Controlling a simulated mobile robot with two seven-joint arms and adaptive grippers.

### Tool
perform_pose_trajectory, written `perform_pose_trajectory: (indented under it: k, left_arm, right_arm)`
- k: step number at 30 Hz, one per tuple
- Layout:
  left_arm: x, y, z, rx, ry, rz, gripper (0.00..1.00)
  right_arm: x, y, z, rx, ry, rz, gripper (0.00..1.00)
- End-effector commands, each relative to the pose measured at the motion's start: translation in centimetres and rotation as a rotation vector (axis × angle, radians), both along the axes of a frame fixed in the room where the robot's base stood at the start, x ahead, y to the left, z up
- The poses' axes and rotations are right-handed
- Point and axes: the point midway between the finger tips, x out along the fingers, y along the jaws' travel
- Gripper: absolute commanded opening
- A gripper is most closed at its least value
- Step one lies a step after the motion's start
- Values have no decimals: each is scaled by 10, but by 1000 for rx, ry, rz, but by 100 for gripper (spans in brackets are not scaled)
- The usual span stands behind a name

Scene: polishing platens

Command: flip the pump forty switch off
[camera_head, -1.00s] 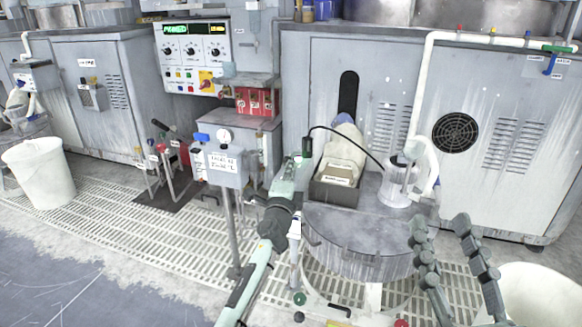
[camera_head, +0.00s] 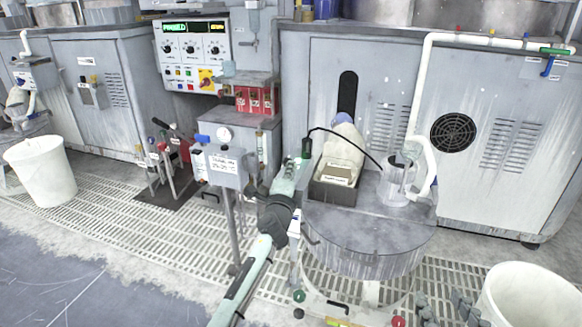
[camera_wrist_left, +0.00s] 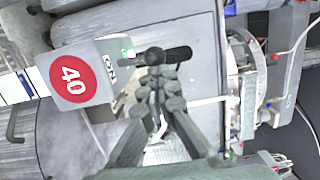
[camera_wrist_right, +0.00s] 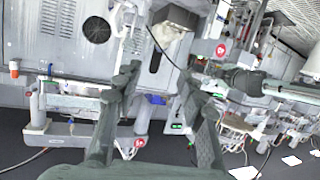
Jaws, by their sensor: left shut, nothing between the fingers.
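In the left wrist view a pale box carries a round red label reading 40 (camera_wrist_left: 72,78). In the head view my left arm reaches up beside a grey labelled box on a post (camera_head: 223,166). My right gripper (camera_wrist_right: 160,75) is open and empty, low at the bottom right of the head view.
A control panel (camera_head: 193,52) is behind. White bins stand at left (camera_head: 40,170) and right (camera_head: 530,295). The floor at lower left is clear.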

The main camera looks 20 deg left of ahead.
Motion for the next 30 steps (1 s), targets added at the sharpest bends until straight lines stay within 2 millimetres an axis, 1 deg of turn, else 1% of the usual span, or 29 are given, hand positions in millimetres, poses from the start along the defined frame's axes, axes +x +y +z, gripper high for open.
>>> perform_pose_trajectory:
  k: [1,5,6,8,10,12,15,19,22,30]
  left_arm:
    - [1,1,4,1,6,1,0]
    - [2,0,6,2,27,0,0]
    - [2,0,6,3,34,0,0]
    - [3,1,7,4,45,1,0]
    - [3,1,8,3,58,1,0]
    - [4,1,8,6,70,0,0]
    - [5,1,9,4,88,1,0]
    - [7,1,10,6,111,1,0]
    - [8,1,11,6,127,2,0]
    - [11,0,12,4,127,1,0]
  right_arm:
    - [-3,-9,-9,-28,61,-16,40]
    - [-19,-37,-43,-102,244,-65,40]
    - [-26,-46,-53,-126,306,-82,40]
    - [-40,-62,-68,-161,403,-110,40]
    - [-57,-80,-82,-199,513,-142,40]
    - [-75,-96,-94,-231,614,-175,40]
    - [-103,-119,-106,-272,753,-220,40]
    - [-138,-142,-114,-312,914,-274,40]
    - [-140,-146,-125,-317,950,-279,40]
    - [-129,-144,-152,-307,958,-263,40]
